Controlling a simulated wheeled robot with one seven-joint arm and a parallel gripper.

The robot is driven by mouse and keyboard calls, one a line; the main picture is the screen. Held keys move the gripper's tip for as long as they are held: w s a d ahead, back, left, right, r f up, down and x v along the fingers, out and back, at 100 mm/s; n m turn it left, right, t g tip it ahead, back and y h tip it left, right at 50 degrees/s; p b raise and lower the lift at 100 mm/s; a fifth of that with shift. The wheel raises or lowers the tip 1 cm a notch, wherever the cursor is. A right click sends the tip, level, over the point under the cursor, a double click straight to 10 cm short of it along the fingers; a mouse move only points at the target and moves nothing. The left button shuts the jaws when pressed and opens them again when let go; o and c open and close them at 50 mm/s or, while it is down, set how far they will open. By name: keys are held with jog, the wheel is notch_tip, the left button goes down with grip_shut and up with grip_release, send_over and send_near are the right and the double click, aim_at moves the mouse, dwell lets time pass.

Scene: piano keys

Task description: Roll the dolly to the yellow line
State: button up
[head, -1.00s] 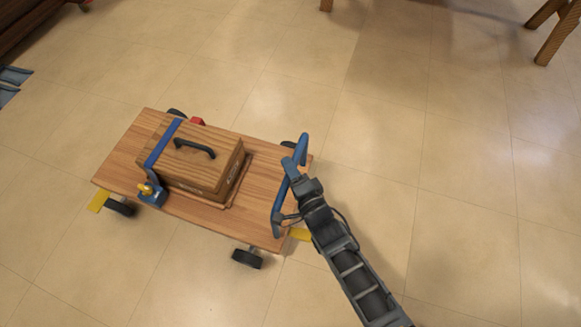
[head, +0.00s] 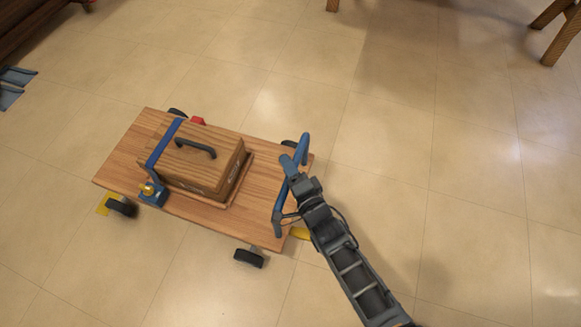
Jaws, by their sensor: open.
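The dolly (head: 205,222) is a flat wooden board on black wheels, standing level on the floor in the head view. A wooden box (head: 197,170) with a black handle rests on it under a blue strap. A blue push handle (head: 278,215) rises at its right end. My gripper (head: 292,174) is at this handle, its jaws open; whether they touch the bar is hard to see. Yellow floor marking shows beside the front left wheel (head: 103,205), and a yellow patch (head: 300,232) shows under the right end. The dolly hides the floor between them.
Wooden legs (head: 560,38) stand at the top right, with another leg tip (head: 333,4) at the top middle. Dark furniture (head: 30,20) fills the top left corner. Blue-grey pieces (head: 14,88) lie at the left edge. The tiled floor around the dolly is clear.

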jog(key=shift+o, duration=0.2)
jog(key=shift+d, duration=0.1)
jog(key=p+v, duration=0.3)
jog(key=v, duration=0.4)
jog(key=shift+s, duration=0.4)
